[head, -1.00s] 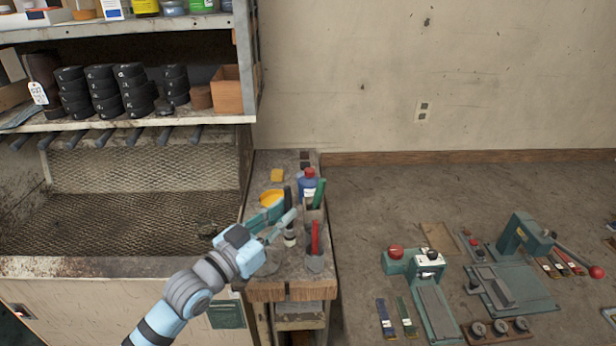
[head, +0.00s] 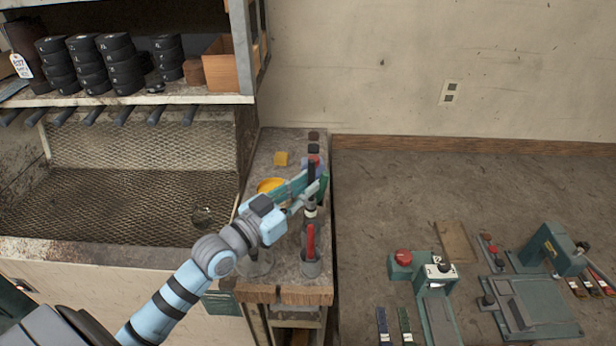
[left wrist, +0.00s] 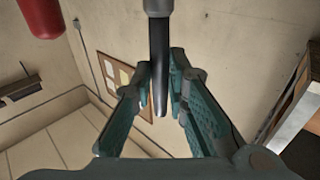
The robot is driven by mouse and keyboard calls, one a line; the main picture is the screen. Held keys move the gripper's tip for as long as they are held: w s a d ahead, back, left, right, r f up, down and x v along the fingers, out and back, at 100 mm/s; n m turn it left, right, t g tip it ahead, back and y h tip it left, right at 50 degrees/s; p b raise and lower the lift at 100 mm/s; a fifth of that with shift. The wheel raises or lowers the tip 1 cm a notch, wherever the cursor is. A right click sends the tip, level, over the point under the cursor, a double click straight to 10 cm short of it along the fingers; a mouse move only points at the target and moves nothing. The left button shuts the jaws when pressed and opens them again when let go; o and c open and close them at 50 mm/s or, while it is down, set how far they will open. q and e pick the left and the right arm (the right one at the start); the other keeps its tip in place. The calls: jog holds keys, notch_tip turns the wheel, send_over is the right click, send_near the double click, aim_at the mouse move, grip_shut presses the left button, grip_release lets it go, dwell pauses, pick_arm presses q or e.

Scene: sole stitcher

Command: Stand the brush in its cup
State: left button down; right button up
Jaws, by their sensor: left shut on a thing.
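My left gripper (head: 308,192) is shut on the brush and holds it roughly upright above the narrow bench. The brush's black handle (head: 311,174) rises above the fingers, and a pale band (head: 311,211) shows below them. In the left wrist view the black handle (left wrist: 159,70) lies between the fingers, with a grey part at the top edge. A grey cup (head: 310,268) with a red-handled thing (head: 310,240) in it stands near the bench's front, just below the brush. I cannot tell whether the brush touches it. My right gripper is not in view.
A clear round vessel (head: 255,264) stands left of the grey cup. A yellow dish (head: 270,185) and yellow block (head: 281,159) lie farther back. The blue bottle is mostly hidden behind the gripper. A shelf with black rolls (head: 118,65) is at left; green presses (head: 530,305) are at right.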

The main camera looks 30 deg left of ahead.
aim_at(307, 215)
pick_arm(q)
jog(key=f+b, duration=0.1)
jog(key=f, duration=0.1)
jog(key=f+b, duration=0.1)
jog(key=f, duration=0.1)
jog(key=f+b, duration=0.1)
jog(key=f, duration=0.1)
jog(key=shift+w+f+b, duration=0.15)
jog(key=shift+w+b, duration=0.2)
jog(key=shift+w, duration=0.05)
jog(key=shift+s+f+b, duration=0.15)
jog(key=shift+f+b, duration=0.4)
jog(key=shift+s+f+b, duration=0.15)
jog(key=shift+f+b, duration=0.35)
jog(key=shift+f, duration=0.05)
jog(key=shift+w+f+b, duration=0.15)
jog(key=shift+f+b, duration=0.25)
jog(key=shift+b, duration=0.05)
jog(key=shift+r, duration=0.1)
jog(key=c, duration=1.5)
grip_release()
notch_tip(307, 215, up, 10)
